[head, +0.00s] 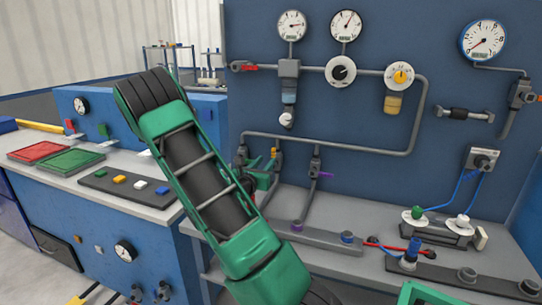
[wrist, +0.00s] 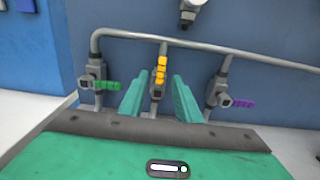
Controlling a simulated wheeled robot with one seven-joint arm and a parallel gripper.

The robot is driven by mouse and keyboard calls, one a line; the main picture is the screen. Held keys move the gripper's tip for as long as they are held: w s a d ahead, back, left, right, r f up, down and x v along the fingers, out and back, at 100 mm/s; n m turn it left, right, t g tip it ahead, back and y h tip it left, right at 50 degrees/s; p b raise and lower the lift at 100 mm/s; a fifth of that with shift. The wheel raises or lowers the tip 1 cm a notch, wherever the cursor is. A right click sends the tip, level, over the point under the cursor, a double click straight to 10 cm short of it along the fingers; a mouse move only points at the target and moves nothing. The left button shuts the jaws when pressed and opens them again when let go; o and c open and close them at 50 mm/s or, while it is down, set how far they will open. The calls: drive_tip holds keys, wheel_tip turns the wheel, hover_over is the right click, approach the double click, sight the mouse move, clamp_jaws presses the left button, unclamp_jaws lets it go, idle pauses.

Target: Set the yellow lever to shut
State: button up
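The yellow lever (wrist: 160,70) stands upright on the middle valve (wrist: 157,91), in line with its pipe. In the wrist view my gripper (wrist: 159,80) has its two green fingers apart, one on each side of that valve, with clear gaps to the lever. The fingers hold nothing. In the head view my gripper (head: 262,176) is at the valves, partly hidden behind my arm, and the yellow lever (head: 274,153) shows as a small spot just above it.
A green lever (wrist: 107,86) on the left valve and a purple lever (wrist: 240,103) on the right valve both point sideways to the right. A grey pipe (wrist: 210,49) runs above the valves. The blue panel (wrist: 260,35) stands close behind.

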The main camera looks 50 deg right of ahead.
sight(273, 153)
drive_tip(key=x, duration=0.8)
drive_tip(key=shift+w+d, duration=0.1)
drive_tip(key=shift+d, duration=0.3)
clamp_jaws()
